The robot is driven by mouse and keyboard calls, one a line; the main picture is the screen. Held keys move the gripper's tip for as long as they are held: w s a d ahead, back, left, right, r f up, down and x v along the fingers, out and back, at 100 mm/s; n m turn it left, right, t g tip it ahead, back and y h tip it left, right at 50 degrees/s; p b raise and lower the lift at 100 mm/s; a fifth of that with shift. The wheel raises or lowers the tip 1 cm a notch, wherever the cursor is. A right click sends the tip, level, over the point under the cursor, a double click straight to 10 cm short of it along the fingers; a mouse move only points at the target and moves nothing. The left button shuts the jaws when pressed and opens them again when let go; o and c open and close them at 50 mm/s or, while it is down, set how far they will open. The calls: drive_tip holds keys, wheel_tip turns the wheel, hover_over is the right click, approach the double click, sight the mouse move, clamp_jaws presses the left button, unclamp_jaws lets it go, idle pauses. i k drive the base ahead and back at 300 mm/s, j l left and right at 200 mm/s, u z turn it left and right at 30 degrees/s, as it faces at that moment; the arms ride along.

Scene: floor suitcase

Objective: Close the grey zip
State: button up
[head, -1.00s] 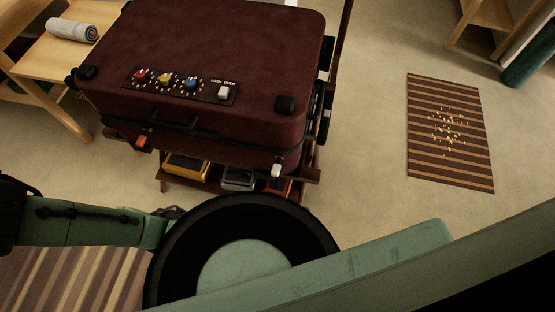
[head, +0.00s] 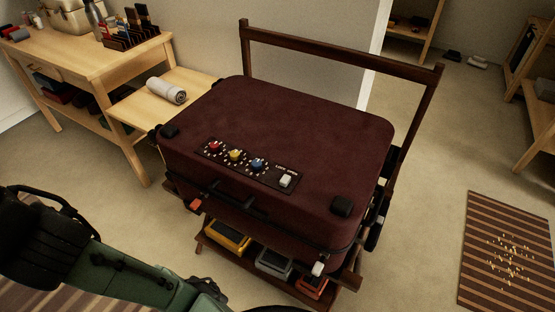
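A dark red suitcase (head: 285,125) lies flat and closed on a dark wooden rack (head: 340,45). A pale grey zip pull (head: 318,268) sits at its front right corner, on the seam below the lid. An orange-red zip pull (head: 195,205) sits on the front left part of the seam. Whether the zip between them is open cannot be made out. My green and black arm reaches in from the lower left, apart from the suitcase. The dark end of my arm, perhaps my gripper (head: 207,290), is partly cut off at the bottom edge; its fingers cannot be made out.
Yellow, grey and orange boxes lie on the rack's lower shelf. A wooden bench (head: 125,105) with a rolled grey towel (head: 166,90) stands left. A striped mat (head: 510,255) with yellow bits lies right.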

sight(317, 272)
drive_tip(key=k+j, duration=0.15)
drive_tip(key=k, duration=0.2)
drive_tip(key=k+j+u, duration=0.1)
drive_tip(key=k, duration=0.3)
drive_tip(key=k+j, duration=0.2)
drive_tip(key=k, duration=0.15)
